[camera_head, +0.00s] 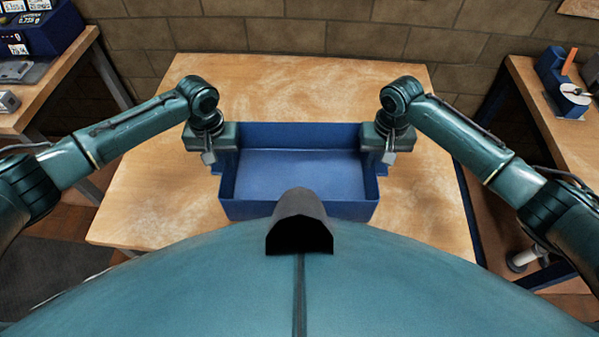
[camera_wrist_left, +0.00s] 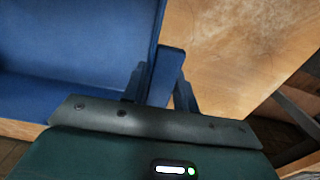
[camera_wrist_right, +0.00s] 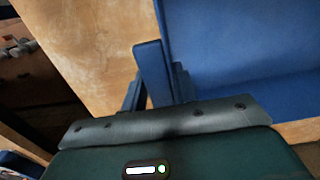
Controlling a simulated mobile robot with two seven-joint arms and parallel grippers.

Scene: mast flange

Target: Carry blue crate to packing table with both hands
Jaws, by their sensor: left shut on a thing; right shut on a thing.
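The blue crate (camera_head: 300,207) is empty and upright over the wooden packing table (camera_head: 310,85), between my two grippers. I cannot tell whether its base touches the tabletop. My left gripper (camera_head: 222,160) is shut on the crate's left side; in the left wrist view its fingers (camera_wrist_left: 160,85) close around a blue handle piece beside the crate wall. My right gripper (camera_head: 378,160) is shut on the crate's right side; in the right wrist view its fingers (camera_wrist_right: 158,85) close around the matching handle piece. The crate's front edge is partly hidden by my own body.
A side table at the left holds a blue device with displays (camera_head: 40,25). A side table at the right holds a blue device with a white dial (camera_head: 570,92). A brick wall (camera_head: 330,38) stands behind. The tabletop around the crate is clear.

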